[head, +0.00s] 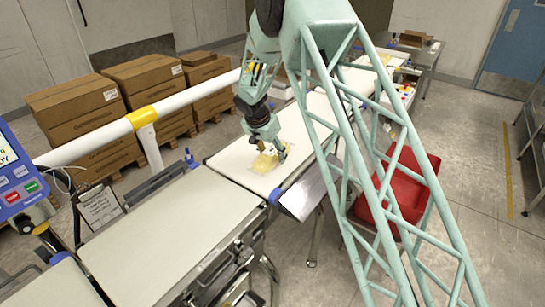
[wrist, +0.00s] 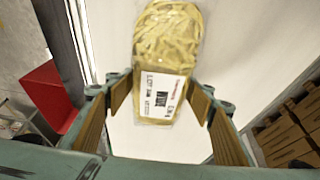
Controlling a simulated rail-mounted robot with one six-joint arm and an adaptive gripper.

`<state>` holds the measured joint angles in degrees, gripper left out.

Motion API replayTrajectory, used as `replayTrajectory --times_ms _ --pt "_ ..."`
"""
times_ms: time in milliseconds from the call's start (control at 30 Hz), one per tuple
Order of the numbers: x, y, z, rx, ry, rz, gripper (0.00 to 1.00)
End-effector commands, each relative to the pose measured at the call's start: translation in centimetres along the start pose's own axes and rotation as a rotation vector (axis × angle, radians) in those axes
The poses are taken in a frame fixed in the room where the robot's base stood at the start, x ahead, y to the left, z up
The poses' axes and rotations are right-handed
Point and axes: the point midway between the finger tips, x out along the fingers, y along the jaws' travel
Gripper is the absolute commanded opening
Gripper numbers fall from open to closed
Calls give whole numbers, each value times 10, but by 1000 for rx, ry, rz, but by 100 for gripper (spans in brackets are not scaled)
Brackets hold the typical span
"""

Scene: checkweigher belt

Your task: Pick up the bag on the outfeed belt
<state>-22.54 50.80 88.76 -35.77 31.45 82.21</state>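The bag (head: 263,164) is a clear pack of yellow, pasta-like strips. It lies flat on the white outfeed belt (head: 236,172). In the wrist view the bag (wrist: 166,40) shows a white printed label on its near end. My gripper (head: 267,149) is over the belt at the bag, partly covering it in the head view. In the wrist view my gripper (wrist: 161,92) is open, with one finger on each side of the bag's labelled end. Gaps show between the fingers and the bag. I cannot tell the fingertips' height above the belt.
A red bin (head: 412,192) stands right of the belt. A white guard rail (head: 88,142) with yellow bands and stacked cardboard boxes (head: 75,115) are to the left. A bare belt (head: 160,235) is in front, with a blue control panel (head: 18,178) at the left edge.

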Motion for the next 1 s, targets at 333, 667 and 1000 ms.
replayTrajectory --times_ms 333,667,1000 --pt "-1 0 -1 0 1 -1 31" --pt "-12 -1 -6 2 1 -2 31" --pt "-53 -1 -22 1 2 -3 31"
